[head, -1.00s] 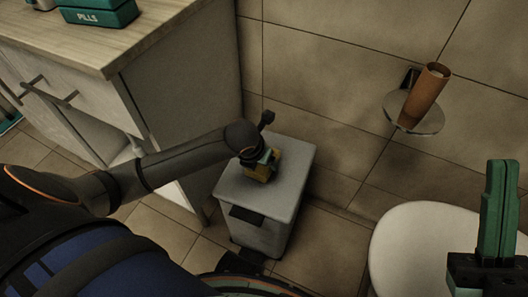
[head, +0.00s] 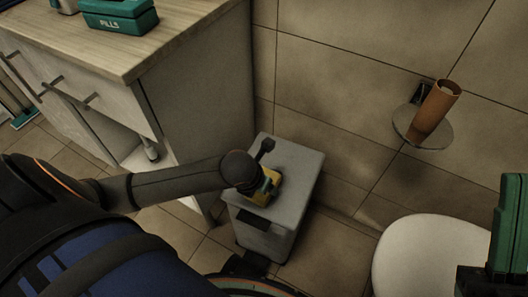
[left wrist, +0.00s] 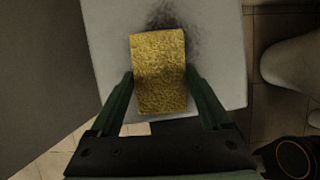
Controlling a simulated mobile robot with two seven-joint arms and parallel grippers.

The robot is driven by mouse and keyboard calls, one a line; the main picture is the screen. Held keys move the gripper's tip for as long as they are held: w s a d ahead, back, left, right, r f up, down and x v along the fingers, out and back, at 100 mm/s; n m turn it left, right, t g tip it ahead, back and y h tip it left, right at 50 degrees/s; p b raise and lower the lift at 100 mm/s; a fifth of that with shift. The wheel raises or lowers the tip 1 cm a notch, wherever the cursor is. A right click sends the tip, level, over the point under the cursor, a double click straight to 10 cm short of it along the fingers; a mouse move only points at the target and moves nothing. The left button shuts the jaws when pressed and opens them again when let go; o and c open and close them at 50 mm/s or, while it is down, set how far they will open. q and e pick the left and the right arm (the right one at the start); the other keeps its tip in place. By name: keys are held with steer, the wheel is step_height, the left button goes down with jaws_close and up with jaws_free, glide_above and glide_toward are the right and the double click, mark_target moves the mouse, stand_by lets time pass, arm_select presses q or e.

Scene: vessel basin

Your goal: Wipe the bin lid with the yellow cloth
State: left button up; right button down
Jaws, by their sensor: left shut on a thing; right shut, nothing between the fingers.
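The grey bin lid (head: 299,170) tops a small bin in the middle of the head view. In the left wrist view the lid (left wrist: 222,55) has a dark smudge (left wrist: 178,16) beyond the cloth. The yellow cloth (left wrist: 158,72) is a folded, rough-textured pad; in the head view the cloth (head: 261,199) is over the lid's front part, partly hidden by my arm. My left gripper (left wrist: 160,88) is shut on the cloth, a finger on each side. I cannot tell whether the cloth presses on the lid. My right gripper (head: 510,225) is shut and empty at the right edge, partly cut off.
A cabinet (head: 200,100) with a wooden top stands left of the bin, with a green pills box (head: 118,15) on it. A white toilet lid (head: 425,260) is at lower right. A wall shelf (head: 408,124) holds a brown cylinder (head: 435,107). The tiled wall is behind the bin.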

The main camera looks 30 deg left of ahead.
arm_select(q)
steer(key=shift+s+f, duration=0.15)
steer(key=shift+s, duration=0.45)
steer(key=shift+s+d, duration=0.15)
steer(key=shift+s, duration=0.4)
steer(key=shift+r, duration=0.2)
